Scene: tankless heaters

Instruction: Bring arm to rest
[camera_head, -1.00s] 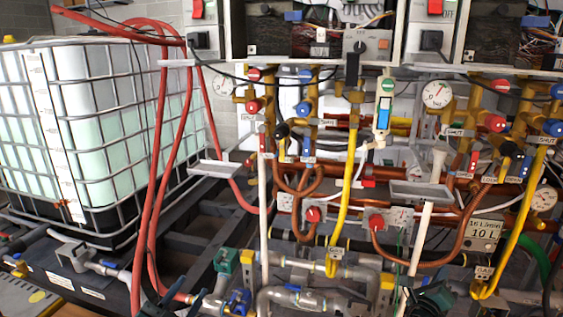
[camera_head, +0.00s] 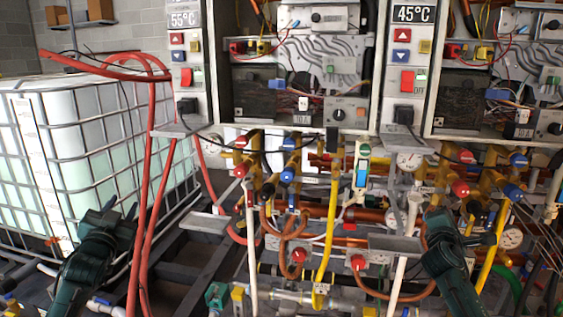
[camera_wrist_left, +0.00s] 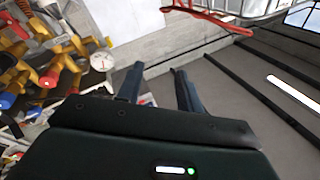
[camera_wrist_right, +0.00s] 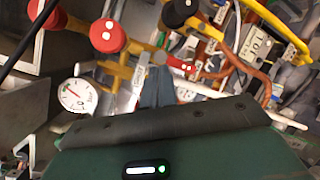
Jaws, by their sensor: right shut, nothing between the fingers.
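My left gripper (camera_head: 121,208) is at the lower left in the head view, in front of the caged white tank (camera_head: 100,130). In the left wrist view its two fingers (camera_wrist_left: 160,82) stand apart with nothing between them. My right arm (camera_head: 452,265) is raised at the lower right in the head view, in front of the pipework. In the right wrist view the right gripper's fingers (camera_wrist_right: 156,85) are together and hold nothing. A pressure gauge (camera_wrist_right: 77,95) and red valve knobs (camera_wrist_right: 108,36) show beyond them.
Two heater units with open fronts (camera_head: 300,75) fill the upper middle and right. Brass valves, copper pipes and a yellow hose (camera_head: 328,225) hang below. Red hoses (camera_head: 147,190) loop down beside my left arm. A dark frame floor (camera_wrist_left: 240,85) lies beyond the left gripper.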

